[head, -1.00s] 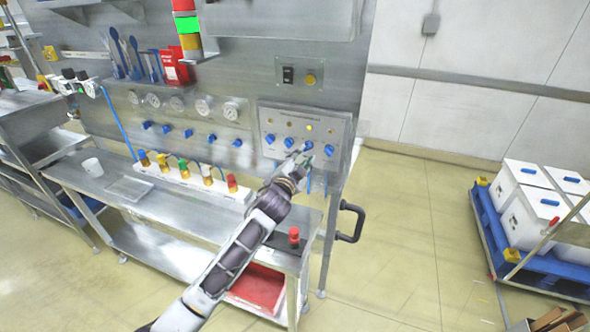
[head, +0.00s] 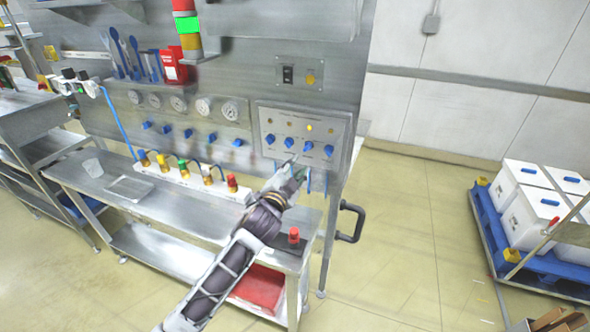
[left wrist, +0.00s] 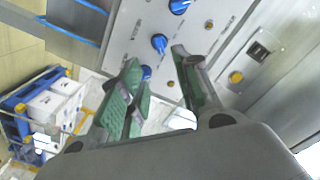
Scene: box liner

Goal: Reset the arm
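My left arm reaches in from the bottom of the head view. Its gripper (head: 297,172) is in front of and slightly below the control panel (head: 268,118), apart from its blue knobs. In the left wrist view the gripper (left wrist: 160,75) has its two green-padded fingers spread, with nothing held between them. Blue knobs (left wrist: 159,43) on the panel (left wrist: 135,20) show beyond the fingertips. My right gripper is not in either view.
A black handle (head: 350,222) sticks out at right. White boxes (head: 525,213) stand on a blue pallet; floor between is clear.

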